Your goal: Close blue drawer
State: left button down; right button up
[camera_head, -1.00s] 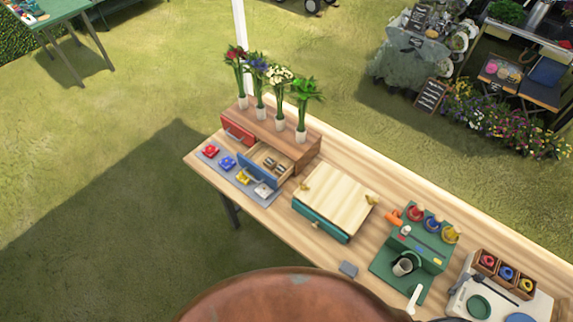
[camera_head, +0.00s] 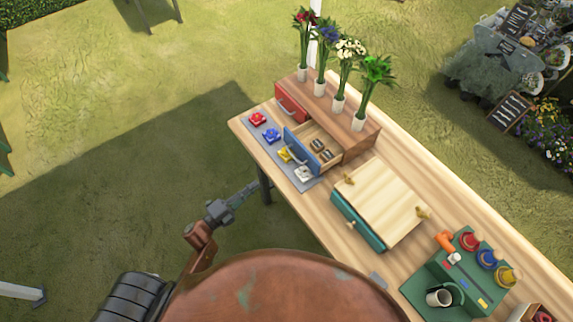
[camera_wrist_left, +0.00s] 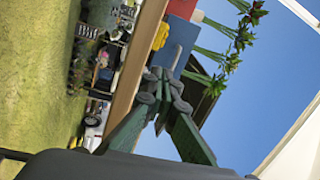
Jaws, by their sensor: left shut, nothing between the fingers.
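The blue drawer (camera_head: 302,153) is pulled out of the brown wooden cabinet (camera_head: 333,112) on the table, its blue front facing left. Some small brown items lie inside it. In the left wrist view the blue front (camera_wrist_left: 178,42) shows just beyond the fingers. The red drawer (camera_head: 290,103) beside it looks shut. My left gripper (camera_head: 252,189) is left of the table's edge, apart from the drawer and lower left of it. Its fingers also show in the left wrist view (camera_wrist_left: 166,88), closed together and empty. My right gripper is not in view.
A grey mat with red (camera_head: 257,119), blue (camera_head: 271,136), yellow and white pieces lies before the drawers. Several vases of flowers (camera_head: 339,103) stand on the cabinet. A teal-fronted box (camera_head: 358,220) and a green machine (camera_head: 462,272) stand farther right.

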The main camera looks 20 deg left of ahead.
pick_arm(q)
jog(key=w+d+r, duration=0.2)
jog(key=w+d, duration=0.1)
jog(key=w+d+r+m+h, duration=0.1)
jog(key=w+d+r, duration=0.1)
jog(key=w+d, duration=0.1)
jog(key=w+d+r+m, duration=0.1)
jog(key=w+d, duration=0.3)
jog(key=shift+w+r+h+p, duration=0.15)
jog(key=shift+r+h+p, duration=0.25)
jog(key=shift+w, duration=0.1)
